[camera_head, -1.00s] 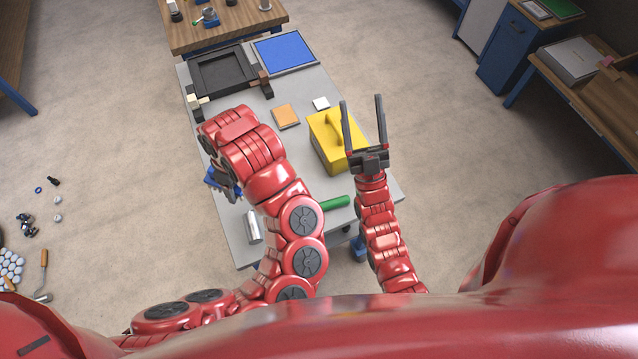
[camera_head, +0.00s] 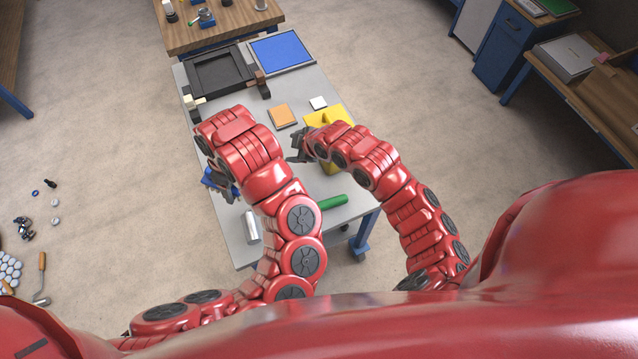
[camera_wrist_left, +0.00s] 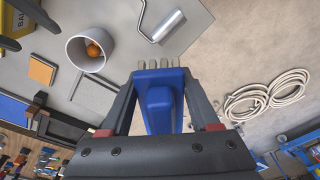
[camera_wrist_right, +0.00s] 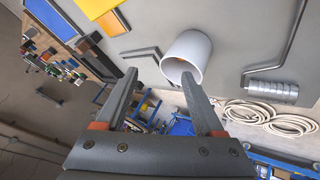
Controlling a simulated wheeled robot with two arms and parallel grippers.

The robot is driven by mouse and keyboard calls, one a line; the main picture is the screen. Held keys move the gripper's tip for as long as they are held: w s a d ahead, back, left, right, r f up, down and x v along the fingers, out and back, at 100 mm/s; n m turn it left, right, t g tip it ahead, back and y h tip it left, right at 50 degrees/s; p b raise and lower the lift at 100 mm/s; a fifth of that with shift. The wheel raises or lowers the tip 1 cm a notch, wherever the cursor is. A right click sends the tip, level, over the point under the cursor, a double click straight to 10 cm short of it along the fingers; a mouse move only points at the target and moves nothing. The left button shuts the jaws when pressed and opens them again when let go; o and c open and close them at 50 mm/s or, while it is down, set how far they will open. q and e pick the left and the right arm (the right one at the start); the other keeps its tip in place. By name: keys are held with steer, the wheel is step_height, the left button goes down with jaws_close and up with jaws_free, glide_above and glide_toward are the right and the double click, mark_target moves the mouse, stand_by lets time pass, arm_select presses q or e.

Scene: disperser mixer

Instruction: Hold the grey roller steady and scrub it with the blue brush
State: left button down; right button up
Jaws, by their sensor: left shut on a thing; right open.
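The grey roller (camera_head: 250,226) lies on the near left part of the table. Its shiny cylinder and bent wire frame show in the left wrist view (camera_wrist_left: 168,26) and the right wrist view (camera_wrist_right: 270,92). A green handle (camera_head: 333,202) shows right of my left arm. My left gripper (camera_head: 224,190) is shut on the blue brush (camera_wrist_left: 158,100), its pale bristles pointing away from the wrist, apart from the roller. My right gripper (camera_head: 297,150) is open and empty above the table, by the yellow box. Its fingers also show in the right wrist view (camera_wrist_right: 160,78).
A grey hollow cylinder (camera_wrist_right: 186,56) stands on the table, with something orange inside; my arms hide it from the head view. A yellow box (camera_head: 328,117), an orange pad (camera_head: 282,115), a white block (camera_head: 318,102), a black tray (camera_head: 221,73) and a blue panel (camera_head: 282,51) are farther back.

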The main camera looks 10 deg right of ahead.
steer(key=s+d+f+n+g+h, duration=0.1)
steer(key=s+d+n+g+h, duration=0.15)
steer(key=s, duration=0.35)
steer(key=s+d+n+g+h, duration=0.2)
steer(key=s+g, duration=0.2)
steer(key=s, duration=0.2)
step_height(320, 180, down, 12)
steer(key=shift+s+a, duration=0.15)
jaws_close()
stand_by(0.4)
